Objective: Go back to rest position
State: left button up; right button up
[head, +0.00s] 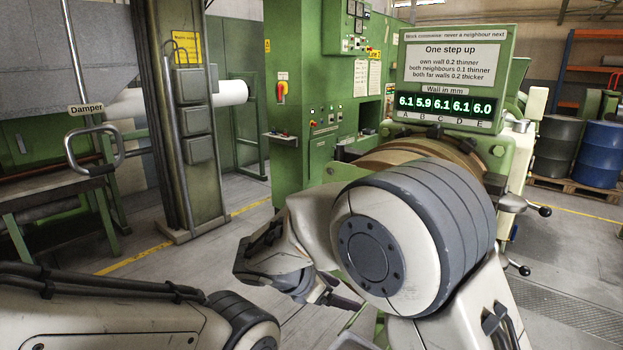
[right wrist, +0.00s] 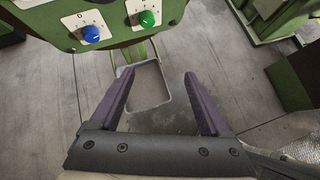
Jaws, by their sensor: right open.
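My right arm reaches in from the lower right of the head view. Its gripper (head: 318,291) hangs low in front of the green extruder, partly hidden by my own arm. In the right wrist view its two purple fingers (right wrist: 160,88) are spread apart with nothing between them. Beyond them are the floor and a grey-rimmed tray (right wrist: 163,75). My left arm shows at the lower left of the head view, but its gripper is out of sight.
The extruder's display (head: 446,106) reads 6.1, 5.9, 6.1, 6.1, 6.0. A blue knob (right wrist: 91,33) and a green knob (right wrist: 147,19) sit on a green panel near the right gripper. A handle labelled Damper (head: 95,151) is at the left. Open floor (head: 190,270) lies between.

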jog(key=s+f+m+g+y, duration=0.1)
jog(key=s+m+y, duration=0.2)
jog(key=s, duration=0.6)
jog(key=s+f+m+g+y+b, duration=0.1)
jog(key=s+m+g+y, duration=0.1)
jog(key=s+m, duration=0.5)
jog(key=s+f+m+g+y+b, duration=0.1)
jog(key=s+m+y, duration=0.3)
jog(key=s, duration=0.8)
jog(key=shift+a+f+m+g, duration=0.5)
jog(key=shift+m+g, duration=0.1)
jog(key=shift+m, duration=0.5)
